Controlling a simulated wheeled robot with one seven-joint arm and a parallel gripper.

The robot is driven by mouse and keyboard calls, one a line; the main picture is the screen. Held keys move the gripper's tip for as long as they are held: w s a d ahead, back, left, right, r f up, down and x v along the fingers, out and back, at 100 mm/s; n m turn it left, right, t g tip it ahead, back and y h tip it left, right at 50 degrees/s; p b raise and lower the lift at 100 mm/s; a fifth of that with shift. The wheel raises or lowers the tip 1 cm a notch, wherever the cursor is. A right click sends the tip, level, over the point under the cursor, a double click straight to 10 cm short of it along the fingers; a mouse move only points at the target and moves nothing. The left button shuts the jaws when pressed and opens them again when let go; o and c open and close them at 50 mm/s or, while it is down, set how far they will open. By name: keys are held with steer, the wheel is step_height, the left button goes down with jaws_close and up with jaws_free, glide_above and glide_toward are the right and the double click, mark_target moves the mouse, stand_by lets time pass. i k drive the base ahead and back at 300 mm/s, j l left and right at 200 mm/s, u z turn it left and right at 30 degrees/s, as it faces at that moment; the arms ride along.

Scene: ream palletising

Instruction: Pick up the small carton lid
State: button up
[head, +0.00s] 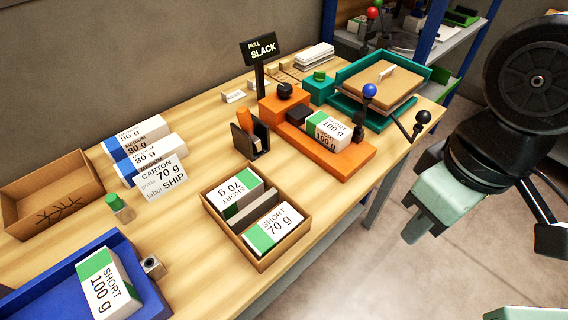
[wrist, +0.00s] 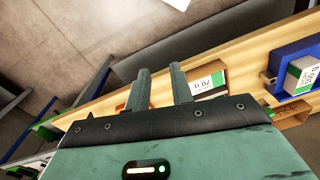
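A shallow brown cardboard tray (head: 52,200), open side up with a dark scrawl on it, lies at the table's left end. It looks like the carton lid, though I cannot be sure. A brown cardboard piece at the wrist view's right (wrist: 292,115) may be the same one. The brown carton (head: 208,207) at the near table edge holds reams marked SHORT 70 g. My gripper (head: 416,232) hangs off the table's right side, above the floor, far from the tray. In the wrist view its two fingers (wrist: 160,72) are apart with nothing between them.
A blue tray (head: 140,262) with a SHORT 100 g ream stands in front of the brown tray. Medium reams (head: 140,140) and a green-topped stamp (head: 119,207) are nearby. An orange stand (head: 350,160) and green trays (head: 412,67) fill the far right.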

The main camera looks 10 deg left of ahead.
mark_target(393, 83)
steer(key=i+l+u, duration=0.1)
steer(key=i+l, duration=0.2)
steer(key=i+l+u, duration=0.1)
steer(key=i+l, duration=0.15)
steer(key=l, duration=0.15)
steer(key=i+l+u, duration=0.25)
steer(key=i+l, duration=0.25)
steer(key=l, duration=0.3)
steer(key=i+l+u, duration=0.1)
steer(key=i+l, duration=0.15)
steer(key=l, duration=0.15)
